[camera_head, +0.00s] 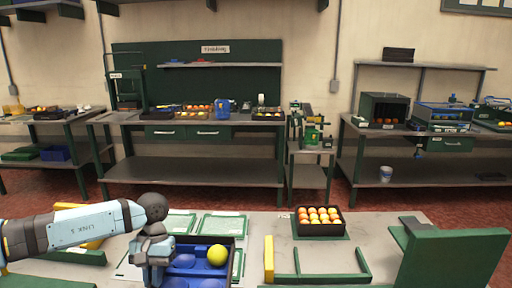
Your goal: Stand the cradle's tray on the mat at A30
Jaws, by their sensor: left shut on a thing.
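My left gripper (157,272) is at the left side of a dark-rimmed tray (232,240) with a blue cupped insert and is shut on its edge. One yellow fruit (217,255) sits in the tray; several blue cups are bare. The tray's near part is cut off by the picture's bottom edge. Pale green mats (222,224) lie behind it on the grey table. A green cradle-like frame (335,279) with a yellow bar (268,260) stands empty to the right. No label A30 can be read. My right gripper is not in view.
A dark tray full of orange fruit (320,208) stands on a green mat at the table's back. A green panelled stand (450,255) fills the right side. Another green frame with a yellow bar (92,242) is partly behind my left arm. Benches line the wall.

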